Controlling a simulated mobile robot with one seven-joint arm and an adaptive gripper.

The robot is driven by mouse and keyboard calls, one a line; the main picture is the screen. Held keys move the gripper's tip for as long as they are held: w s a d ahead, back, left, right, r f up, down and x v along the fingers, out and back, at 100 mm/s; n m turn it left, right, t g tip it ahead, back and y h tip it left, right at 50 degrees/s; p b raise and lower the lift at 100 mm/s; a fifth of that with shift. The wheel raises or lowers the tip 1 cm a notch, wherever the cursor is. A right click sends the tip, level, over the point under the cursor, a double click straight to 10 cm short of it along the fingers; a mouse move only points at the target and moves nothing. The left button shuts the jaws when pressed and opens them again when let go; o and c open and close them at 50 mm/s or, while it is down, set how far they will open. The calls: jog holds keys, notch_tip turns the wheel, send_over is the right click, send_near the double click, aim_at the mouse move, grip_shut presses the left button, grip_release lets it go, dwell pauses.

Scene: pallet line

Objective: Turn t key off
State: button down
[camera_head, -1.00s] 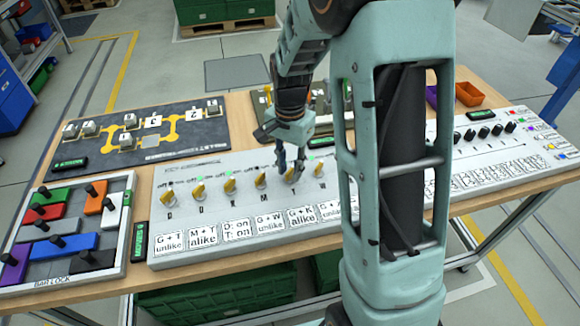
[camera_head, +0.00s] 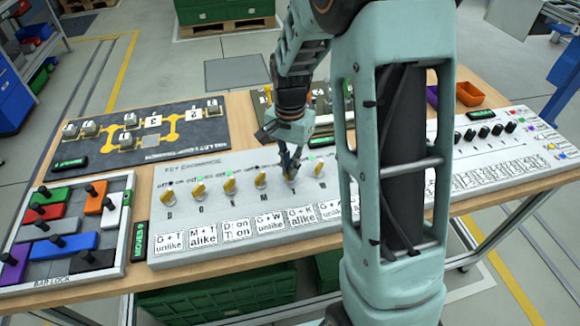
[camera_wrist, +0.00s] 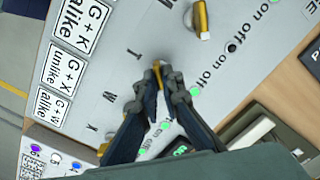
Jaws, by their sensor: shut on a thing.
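The key panel (camera_head: 215,170) is a light grey board with a row of yellow keys, each with a letter below and an on/off marking above. My gripper (camera_head: 290,172) is over the T key, second from the right in the part I see. In the wrist view my gripper (camera_wrist: 158,80) is shut on the yellow T key (camera_wrist: 157,67), whose tip shows between the fingertips. The T label (camera_wrist: 135,53) is beside it. A green lamp (camera_wrist: 195,91) is lit beside the on/off marking near this key. The fingers hide most of the key, so its exact angle is unclear.
Printed rule cards (camera_head: 237,229) line the panel's front edge. A bar-lock board (camera_head: 70,235) lies left, a dark puzzle board (camera_head: 145,135) behind, and a white switch panel (camera_head: 490,150) right.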

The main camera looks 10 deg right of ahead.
jog(key=n, duration=0.4)
jog(key=shift+n+b, duration=0.3)
jog(key=shift+n, duration=0.1)
jog(key=n, duration=0.5)
jog(key=shift+n, duration=0.3)
jog(key=n, duration=0.3)
jog(key=shift+r, duration=0.1)
jog(key=shift+n+p, duration=0.45)
jog(key=shift+n, duration=1.55)
jog(key=c, duration=2.1)
grip_release()
